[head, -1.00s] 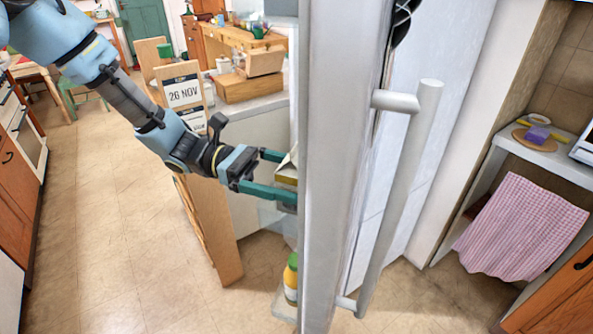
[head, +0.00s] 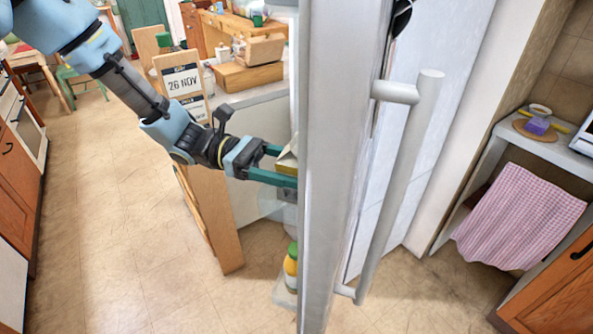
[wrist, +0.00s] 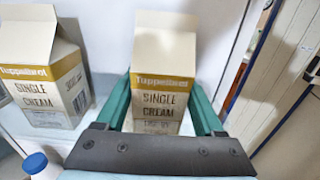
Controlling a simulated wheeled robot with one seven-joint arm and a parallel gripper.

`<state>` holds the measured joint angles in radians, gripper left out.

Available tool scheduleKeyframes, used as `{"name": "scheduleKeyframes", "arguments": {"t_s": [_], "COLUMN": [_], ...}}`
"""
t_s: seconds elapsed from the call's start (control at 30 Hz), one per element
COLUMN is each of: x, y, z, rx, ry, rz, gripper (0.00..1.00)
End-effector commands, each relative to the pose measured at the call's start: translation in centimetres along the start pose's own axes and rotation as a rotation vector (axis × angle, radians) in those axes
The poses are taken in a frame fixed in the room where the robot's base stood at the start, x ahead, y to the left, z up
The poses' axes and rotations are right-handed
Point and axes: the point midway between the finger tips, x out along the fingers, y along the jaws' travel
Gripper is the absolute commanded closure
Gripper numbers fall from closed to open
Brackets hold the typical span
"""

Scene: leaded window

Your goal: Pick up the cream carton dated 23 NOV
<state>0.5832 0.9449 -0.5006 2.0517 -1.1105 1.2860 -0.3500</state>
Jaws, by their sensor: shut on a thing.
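A cream carton (wrist: 164,62) with a tan top band and "SINGLE CREAM" on its front stands between my gripper's (wrist: 161,103) green fingers in the wrist view. The fingers are shut on its sides. Its date line is at the lower edge, partly covered and too blurred to read. In the head view my gripper (head: 284,164) reaches behind the fridge door edge, and only a sliver of the carton (head: 288,157) shows. A second similar carton (wrist: 40,75) stands to the left on the shelf, apart from my fingers; I cannot read a date on it.
The fridge door (head: 335,170) with its long handle (head: 405,180) stands close right of my gripper. A calendar (head: 183,82) reads 26 NOV. Open floor lies left.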

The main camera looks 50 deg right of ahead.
Motion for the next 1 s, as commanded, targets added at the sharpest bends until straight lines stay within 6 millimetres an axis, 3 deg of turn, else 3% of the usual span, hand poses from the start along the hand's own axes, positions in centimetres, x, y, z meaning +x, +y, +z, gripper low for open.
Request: {"name": "scheduleKeyframes", "arguments": {"t_s": [0.27,0.83,1.0], "x": [0.0,-0.4,-0.4], "y": [0.0,0.0,0.0], "z": [0.0,0.5,2.9], "rx": [0.0,0.002,0.006], "ry": [0.0,-0.001,0.002], "rz": [0.0,0.0,-0.001], "gripper": [1.0,1.0,1.0]}}
